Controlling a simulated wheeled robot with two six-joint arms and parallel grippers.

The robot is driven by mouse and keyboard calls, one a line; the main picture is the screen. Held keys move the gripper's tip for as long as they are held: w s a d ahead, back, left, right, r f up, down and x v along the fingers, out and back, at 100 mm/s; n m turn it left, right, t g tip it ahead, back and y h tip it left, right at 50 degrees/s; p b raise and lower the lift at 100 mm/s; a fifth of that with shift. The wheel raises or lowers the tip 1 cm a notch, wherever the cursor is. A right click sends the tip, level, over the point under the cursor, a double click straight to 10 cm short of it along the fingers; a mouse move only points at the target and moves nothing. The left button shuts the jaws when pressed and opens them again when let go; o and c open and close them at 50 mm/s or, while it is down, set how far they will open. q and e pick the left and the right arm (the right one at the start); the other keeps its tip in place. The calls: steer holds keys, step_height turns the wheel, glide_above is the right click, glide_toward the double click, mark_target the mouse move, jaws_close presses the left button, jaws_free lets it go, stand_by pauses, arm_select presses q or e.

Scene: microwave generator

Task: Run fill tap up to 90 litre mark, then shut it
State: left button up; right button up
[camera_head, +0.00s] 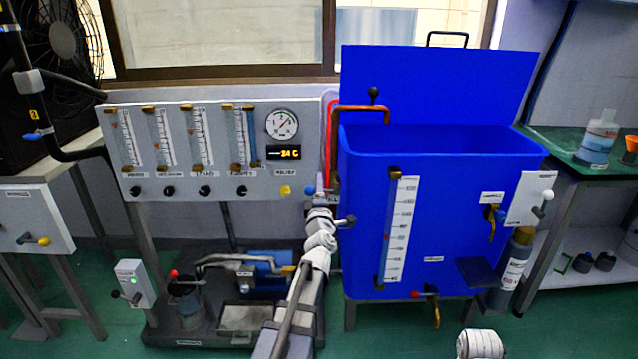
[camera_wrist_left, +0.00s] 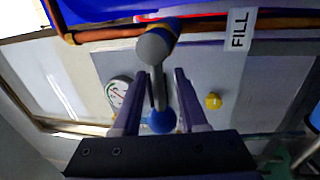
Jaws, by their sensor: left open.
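The fill tap shows in the left wrist view, near a white FILL label (camera_wrist_left: 239,30). Its grey lever (camera_wrist_left: 155,85) with a blue ball end (camera_wrist_left: 161,121) lies between the fingers of my left gripper (camera_wrist_left: 168,75). The gripper is open, and contact with the lever cannot be told. In the head view a blue knob (camera_head: 309,190) shows beside my left gripper (camera_head: 322,200), left of the tank. The blue tank (camera_head: 445,225) has a white upright scale (camera_head: 402,228) on its front. Its small numbers and the water level are hard to read.
A grey panel (camera_head: 215,185) with flow tubes, a gauge (camera_head: 282,124) and a yellow relief knob (camera_head: 285,190) stands left of the tank. A copper spout (camera_head: 362,108) bends over the tank rim. Another tap (camera_head: 434,305) sits low on the tank front.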

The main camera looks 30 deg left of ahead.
arm_select(q)
steer(key=shift+w+a, duration=0.1)
steer(key=shift+w, duration=0.05)
jaws_close()
stand_by(1.4)
